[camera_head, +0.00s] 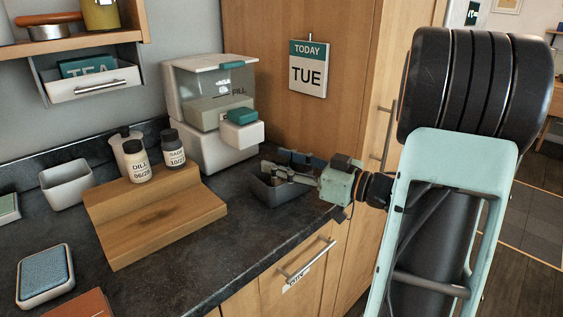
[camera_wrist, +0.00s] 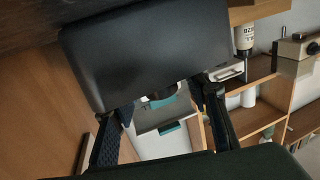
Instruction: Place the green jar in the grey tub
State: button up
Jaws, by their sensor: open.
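My gripper (camera_head: 292,172) is open at the dark grey tub (camera_head: 283,193), which stands on the counter near its right end. In the head view the fingers are over or at the tub's rim; contact cannot be told. In the wrist view my gripper (camera_wrist: 160,125) has its fingers spread, with a large dark surface, probably the tub, filling the upper middle. No green jar can be made out for sure. An olive-yellow container (camera_head: 101,14) on the upper shelf is cut off by the picture's edge. The tub's inside is mostly hidden.
A white dispenser (camera_head: 190,85) with a teal-handled drawer stands behind the tub. A light grey tub (camera_head: 66,186) and a blue-topped box (camera_head: 45,273) are at left.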

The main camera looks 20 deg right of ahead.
jog(key=p+v, duration=0.1)
jog(key=v, duration=1.1)
jog(key=shift+r, duration=0.1)
jog(key=shift+p, duration=0.3)
